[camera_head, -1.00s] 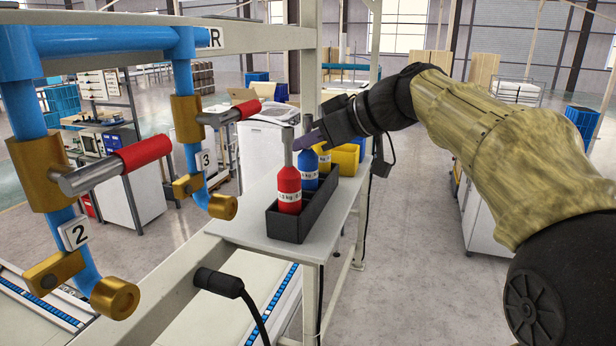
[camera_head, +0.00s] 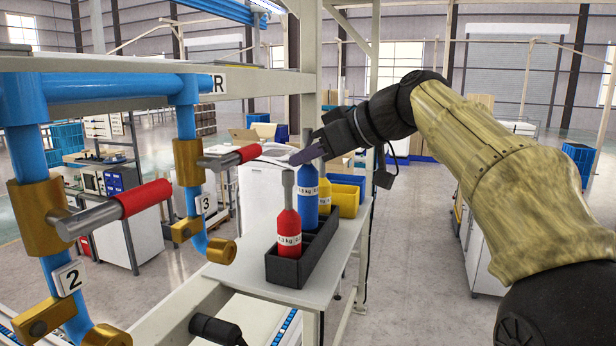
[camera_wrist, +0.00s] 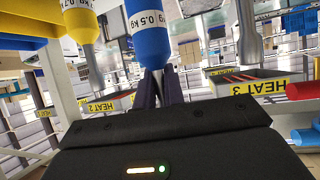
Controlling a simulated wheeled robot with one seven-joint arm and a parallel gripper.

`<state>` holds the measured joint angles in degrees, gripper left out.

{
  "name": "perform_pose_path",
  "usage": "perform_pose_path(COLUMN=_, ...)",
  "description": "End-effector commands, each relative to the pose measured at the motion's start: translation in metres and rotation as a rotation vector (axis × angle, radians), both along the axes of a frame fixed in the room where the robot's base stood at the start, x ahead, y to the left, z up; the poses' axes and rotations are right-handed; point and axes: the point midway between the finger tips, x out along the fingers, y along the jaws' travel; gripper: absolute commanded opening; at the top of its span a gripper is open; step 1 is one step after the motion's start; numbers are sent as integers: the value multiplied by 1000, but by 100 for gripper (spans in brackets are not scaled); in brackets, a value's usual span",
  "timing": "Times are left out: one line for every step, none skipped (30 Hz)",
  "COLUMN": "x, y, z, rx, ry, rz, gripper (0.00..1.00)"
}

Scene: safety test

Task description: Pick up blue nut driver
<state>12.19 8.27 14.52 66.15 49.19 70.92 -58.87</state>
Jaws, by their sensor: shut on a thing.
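The blue nut driver (camera_head: 305,208) stands upright, handle down, its label facing me. My gripper (camera_head: 308,154) is shut on its grey shaft just above the handle. In the wrist view the gripper (camera_wrist: 157,90) closes on the shaft below the blue handle (camera_wrist: 149,35). The blue handle sits higher than the red nut driver (camera_head: 289,228) in the black tray (camera_head: 298,272). Its lower end is close to the tray's far part, partly hidden by the red one; I cannot tell whether it is clear of the tray.
A yellow nut driver (camera_head: 324,195) stands behind the blue one, also in the wrist view (camera_wrist: 82,20). A yellow bin (camera_head: 347,184) is beyond. The tray rests on a narrow white table (camera_head: 335,268). Blue pipes with red-handled valves (camera_head: 145,197) are at left. Open floor lies right.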

Motion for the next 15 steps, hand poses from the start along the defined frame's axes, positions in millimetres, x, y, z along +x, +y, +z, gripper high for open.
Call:
perform_pose_path(x=1, y=0, z=9, rx=1, ry=-7, rz=1, gripper=0)
perform_pose_path(x=1, y=0, z=14, rx=1, ry=-5, rz=1, gripper=0)
perform_pose_path(x=1, y=1, z=20, rx=1, ry=-6, rz=2, gripper=0)
perform_pose_path(x=0, y=0, z=23, rx=1, ry=-5, rz=1, gripper=0)
perform_pose_path(x=0, y=0, z=27, rx=1, ry=-6, rz=0, gripper=0)
perform_pose_path(x=1, y=0, z=32, rx=1, ry=-4, rz=1, gripper=0)
perform_pose_path(x=1, y=0, z=36, rx=1, ry=-4, rz=1, gripper=0)
perform_pose_path(x=1, y=0, z=39, rx=1, ry=-4, rz=1, gripper=0)
perform_pose_path(x=0, y=0, z=43, rx=1, ry=-4, rz=1, gripper=0)
perform_pose_path(x=0, y=0, z=45, rx=0, ry=-3, rz=1, gripper=0)
perform_pose_path(x=0, y=0, z=47, rx=1, ry=-4, rz=1, gripper=0)
perform_pose_path(x=0, y=0, z=48, rx=1, ry=-2, rz=0, gripper=0)
perform_pose_path(x=0, y=0, z=49, rx=1, ry=-2, rz=0, gripper=0)
perform_pose_path(x=0, y=0, z=51, rx=1, ry=-2, rz=0, gripper=0)
perform_pose_path(x=0, y=0, z=51, rx=1, ry=-3, rz=0, gripper=0)
